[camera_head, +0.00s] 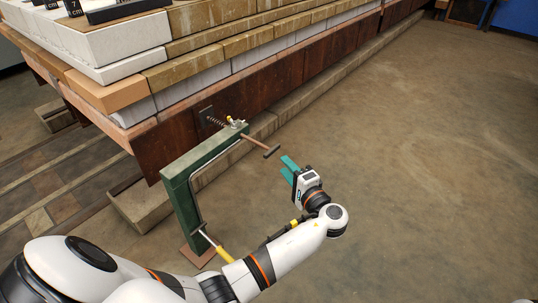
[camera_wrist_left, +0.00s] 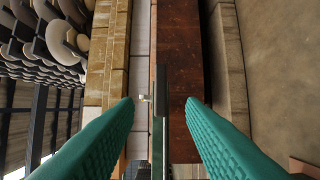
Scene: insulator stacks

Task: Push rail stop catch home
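A green post (camera_head: 194,183) stands beside the rusty side beam of the stack platform. At the post's top are a small yellow-and-metal fitting (camera_head: 236,122), a spring (camera_head: 216,121) and a brown T-shaped bar (camera_head: 262,146). I cannot tell which part is the catch. My left gripper (camera_head: 285,168) is right of the bar, apart from it. My right gripper is out of view.
The platform (camera_head: 280,90) carries layered blocks and runs away to the upper right. A low kerb (camera_head: 320,95) lies along its foot. Open concrete floor (camera_head: 430,150) is clear to the right. In the wrist view, insulator stacks (camera_wrist_left: 60,35) stand at upper left.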

